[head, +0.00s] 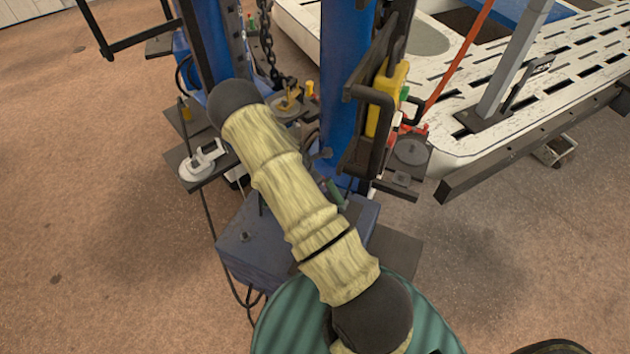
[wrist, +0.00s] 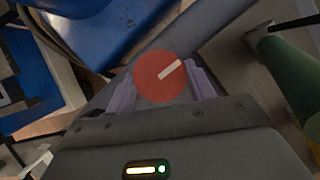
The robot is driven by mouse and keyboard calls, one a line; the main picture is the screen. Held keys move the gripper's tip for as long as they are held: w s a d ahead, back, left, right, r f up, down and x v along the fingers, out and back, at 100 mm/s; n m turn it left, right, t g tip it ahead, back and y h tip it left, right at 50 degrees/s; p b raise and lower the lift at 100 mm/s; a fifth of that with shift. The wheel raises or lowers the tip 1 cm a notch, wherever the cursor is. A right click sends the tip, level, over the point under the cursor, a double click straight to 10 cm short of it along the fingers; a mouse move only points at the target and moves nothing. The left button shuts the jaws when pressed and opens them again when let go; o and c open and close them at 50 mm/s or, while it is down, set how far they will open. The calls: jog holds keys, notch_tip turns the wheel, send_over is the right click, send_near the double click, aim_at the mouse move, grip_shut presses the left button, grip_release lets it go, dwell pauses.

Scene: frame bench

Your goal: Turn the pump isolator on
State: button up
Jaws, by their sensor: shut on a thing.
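A red round knob (wrist: 160,76) with a white bar across it shows in the wrist view; I take it to be the pump isolator. Its white bar slants up to the right. My gripper (wrist: 163,88) has its two purple fingers on the left and right sides of the knob and is shut on it. The knob sits over a flat grey part. In the head view my arm covers the middle, and neither the knob nor my gripper can be made out.
In the wrist view a green cylinder (wrist: 289,66) stands close on the right, and blue parts (wrist: 122,38) lie beyond. In the head view a blue post (head: 347,90), a yellow part (head: 386,98) and a blue box (head: 252,242) crowd around my arm. Brown floor is free at left.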

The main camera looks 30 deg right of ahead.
jog(key=m, duration=0.1)
jog(key=m+g, duration=0.1)
jog(key=m, duration=0.2)
jog(key=shift+w+g, duration=0.25)
jog(key=shift+g, duration=0.15)
jog(key=m, duration=0.2)
jog(key=m+g+y+b, duration=0.1)
jog(key=m, duration=0.2)
jog(key=shift+w+g, duration=0.1)
jog(key=shift+g, duration=0.2)
jog(key=m+g+y+b, duration=0.1)
jog(key=m, duration=0.3)
jog(key=shift+w+d, duration=0.1)
jog(key=shift+d, duration=0.05)
jog(key=m+y, duration=0.1)
jog(key=m, duration=0.1)
jog(key=m+b, duration=0.1)
jog(key=m, duration=0.1)
jog(key=shift+m+g+y, duration=0.3)
jog(key=shift+g+y, duration=0.1)
jog(key=o, duration=0.7)
